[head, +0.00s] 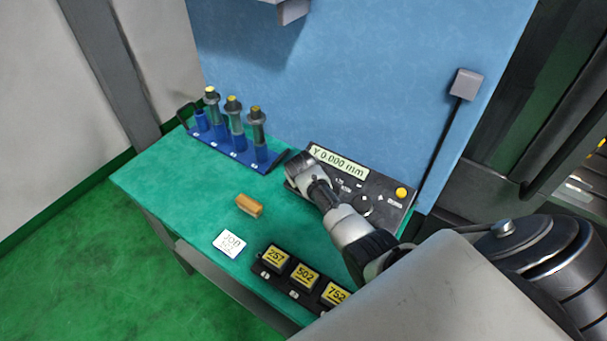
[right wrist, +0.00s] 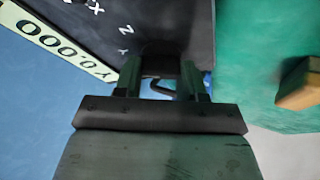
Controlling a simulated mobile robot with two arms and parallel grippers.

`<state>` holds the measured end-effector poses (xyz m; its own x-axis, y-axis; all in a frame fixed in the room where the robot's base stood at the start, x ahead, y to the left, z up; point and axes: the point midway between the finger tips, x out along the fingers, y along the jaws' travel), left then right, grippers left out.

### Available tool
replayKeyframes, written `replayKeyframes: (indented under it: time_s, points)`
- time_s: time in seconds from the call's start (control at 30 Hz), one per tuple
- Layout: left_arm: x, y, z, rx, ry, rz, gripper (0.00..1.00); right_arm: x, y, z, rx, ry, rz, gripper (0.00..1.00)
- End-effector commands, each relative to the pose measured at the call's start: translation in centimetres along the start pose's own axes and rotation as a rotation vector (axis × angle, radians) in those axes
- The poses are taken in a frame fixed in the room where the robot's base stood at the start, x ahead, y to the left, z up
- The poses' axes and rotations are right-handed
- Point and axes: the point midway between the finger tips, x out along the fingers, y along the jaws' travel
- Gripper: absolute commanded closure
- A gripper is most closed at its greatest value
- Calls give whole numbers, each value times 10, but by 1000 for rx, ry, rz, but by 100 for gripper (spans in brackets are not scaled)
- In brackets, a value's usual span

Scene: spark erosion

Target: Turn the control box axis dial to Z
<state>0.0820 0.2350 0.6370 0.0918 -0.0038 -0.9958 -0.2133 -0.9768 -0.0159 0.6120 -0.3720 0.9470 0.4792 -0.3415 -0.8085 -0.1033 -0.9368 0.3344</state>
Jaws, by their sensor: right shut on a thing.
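The black control box (head: 385,212) stands at the back of the green table; its display (head: 338,161) reads "Y 0.000 mm". The box also shows in the right wrist view (right wrist: 60,25), with small white axis letters on its face beside the fingers. My right gripper (head: 298,168) is at the left end of the box. It is shut on the axis dial, a dark piece between the fingertips in the right wrist view (right wrist: 160,66). The gripper hides most of the dial, and I cannot read its pointer. My left gripper is not in view.
A blue rack (head: 228,152) with several tool holders stands left of the box. A brass-coloured block (head: 249,205), a white card (head: 229,243) and a black tray (head: 268,271) with numbered blocks lie in front. A yellow button (head: 401,193) sits on the box's right.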

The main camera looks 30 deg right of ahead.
Motion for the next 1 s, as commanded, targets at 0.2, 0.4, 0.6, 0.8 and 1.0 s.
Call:
replayKeyframes:
  time_s: [0.2, 0.4, 0.6, 0.8, 1.0]
  points:
    - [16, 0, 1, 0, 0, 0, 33, 3, -2, 2, 194, 0, 72, 83]
    - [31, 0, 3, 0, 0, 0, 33, 3, -3, 2, 365, -1, 135, 83]
    - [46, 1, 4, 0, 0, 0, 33, 3, -3, 1, 508, -1, 188, 83]
    - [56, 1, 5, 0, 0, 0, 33, 2, -2, 1, 606, -2, 225, 83]
    - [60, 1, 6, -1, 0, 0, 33, 1, -2, 0, 659, -2, 245, 83]
